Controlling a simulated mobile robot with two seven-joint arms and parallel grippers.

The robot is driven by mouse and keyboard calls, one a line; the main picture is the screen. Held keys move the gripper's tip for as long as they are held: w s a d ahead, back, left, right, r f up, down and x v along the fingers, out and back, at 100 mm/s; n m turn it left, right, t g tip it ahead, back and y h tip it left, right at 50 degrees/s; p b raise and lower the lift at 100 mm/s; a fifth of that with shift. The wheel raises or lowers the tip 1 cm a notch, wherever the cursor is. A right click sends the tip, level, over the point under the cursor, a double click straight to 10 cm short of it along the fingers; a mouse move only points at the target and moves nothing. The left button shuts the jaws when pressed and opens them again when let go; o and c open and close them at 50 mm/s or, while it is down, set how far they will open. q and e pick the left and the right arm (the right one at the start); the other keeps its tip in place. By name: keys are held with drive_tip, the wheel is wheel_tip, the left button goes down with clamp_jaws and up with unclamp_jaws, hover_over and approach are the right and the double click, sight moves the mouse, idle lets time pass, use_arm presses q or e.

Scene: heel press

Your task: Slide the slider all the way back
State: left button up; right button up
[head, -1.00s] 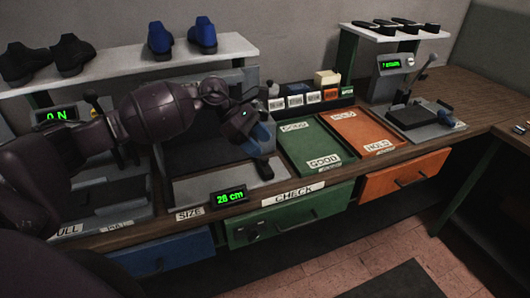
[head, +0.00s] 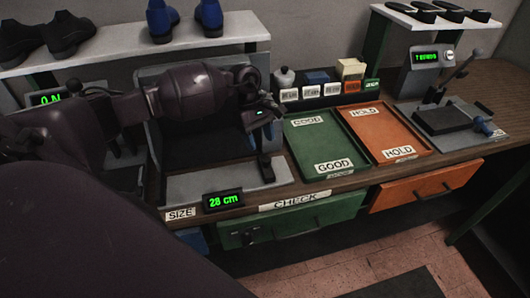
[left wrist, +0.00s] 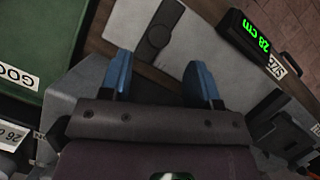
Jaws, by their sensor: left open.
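The size station has a pale grey base plate (head: 205,188) with a green 28 cm display (head: 223,200) at its front. The slider (head: 265,170) looks like a dark upright piece at the right end of the plate. In the left wrist view a dark piece, which seems to be the slider (left wrist: 160,28), lies beyond the fingertips. My left gripper (head: 265,135) is open and hangs just above the slider. Its two blue fingers show apart and empty in the left wrist view (left wrist: 162,75). Whether they touch the slider is unclear. My right gripper is not in view.
The green GOOD tray (head: 322,150) and orange HOLD tray (head: 385,135) lie right of the station. A row of labelled boxes (head: 315,93) stands behind. Shoes (head: 60,35) stand on a shelf above. A lever device (head: 445,120) is at far right.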

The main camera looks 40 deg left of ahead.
sight(266, 157)
use_arm(q)
drive_tip(key=shift+p+x, duration=0.35)
drive_tip(key=shift+x, duration=2.45)
drive_tip(key=shift+w, duration=0.1)
drive_tip(key=shift+w, duration=0.1)
clamp_jaws()
